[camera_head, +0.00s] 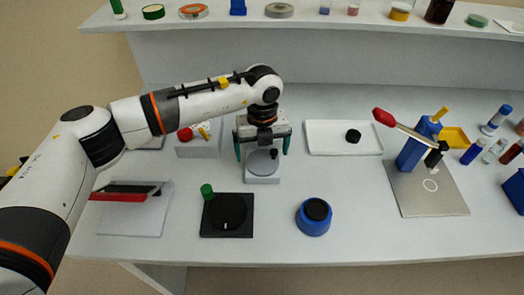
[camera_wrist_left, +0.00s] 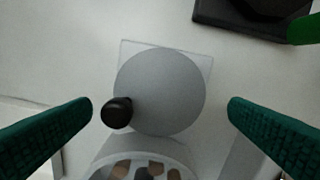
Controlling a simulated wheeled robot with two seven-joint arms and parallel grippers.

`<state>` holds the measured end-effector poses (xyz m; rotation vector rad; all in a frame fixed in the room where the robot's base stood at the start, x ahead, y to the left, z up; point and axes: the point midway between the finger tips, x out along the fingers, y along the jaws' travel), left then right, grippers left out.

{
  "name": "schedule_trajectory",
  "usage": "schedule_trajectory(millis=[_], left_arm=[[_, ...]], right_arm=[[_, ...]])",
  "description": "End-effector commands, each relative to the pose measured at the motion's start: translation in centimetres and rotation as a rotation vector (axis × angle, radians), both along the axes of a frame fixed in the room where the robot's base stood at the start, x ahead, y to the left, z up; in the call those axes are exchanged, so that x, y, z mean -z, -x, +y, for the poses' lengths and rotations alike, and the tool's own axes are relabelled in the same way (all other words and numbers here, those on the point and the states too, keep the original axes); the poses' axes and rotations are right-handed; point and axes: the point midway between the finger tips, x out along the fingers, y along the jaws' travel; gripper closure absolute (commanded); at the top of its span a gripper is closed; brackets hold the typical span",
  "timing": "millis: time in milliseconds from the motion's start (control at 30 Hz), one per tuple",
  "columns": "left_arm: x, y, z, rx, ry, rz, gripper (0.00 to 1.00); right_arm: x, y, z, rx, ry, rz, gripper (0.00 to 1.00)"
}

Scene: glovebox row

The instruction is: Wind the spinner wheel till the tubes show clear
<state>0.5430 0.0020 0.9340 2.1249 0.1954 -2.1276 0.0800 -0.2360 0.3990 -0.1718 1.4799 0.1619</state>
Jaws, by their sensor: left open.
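The spinner wheel, a plain grey disc (camera_wrist_left: 165,90) with a black knob (camera_wrist_left: 117,112) at its rim, sits on a pale base in the left wrist view. In the head view the wheel (camera_head: 260,164) is partly hidden under my left gripper (camera_head: 262,153). That gripper is open, its green fingers on either side of the wheel and knob, apart from both. At the bottom edge of the wrist view a clear round housing (camera_wrist_left: 95,165) shows several brownish and dark tube shapes (camera_wrist_left: 155,168); the frame cuts it off. My right gripper is not in view.
A black block (camera_head: 240,228) with a green knob (camera_head: 206,190) and a blue round pot (camera_head: 313,222) stand in front. A white tray (camera_head: 320,142) lies right of the wheel. Farther right are a red-handled lever device (camera_head: 405,128) and several bottles. Bare table lies between.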

Motion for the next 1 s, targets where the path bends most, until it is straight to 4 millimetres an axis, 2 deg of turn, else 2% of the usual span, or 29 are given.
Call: schedule_trajectory(millis=[200, 500, 800, 1000], left_arm=[[1.9, 0.0, 0.0, 0.001, 0.000, 0.000, 0.01], [2.2, 0.0, 0.0, 0.002, 0.001, -0.001, 0.01], [2.1, 0.0, 0.0, 0.002, 0.001, -0.001, 0.46], [2.2, 0.0, 0.0, 0.017, 0.001, -0.001, 0.46]], right_arm=[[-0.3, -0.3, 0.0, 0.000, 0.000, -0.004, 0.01], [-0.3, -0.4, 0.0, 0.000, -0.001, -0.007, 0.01], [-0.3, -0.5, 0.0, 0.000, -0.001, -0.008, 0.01], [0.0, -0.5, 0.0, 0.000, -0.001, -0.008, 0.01]])
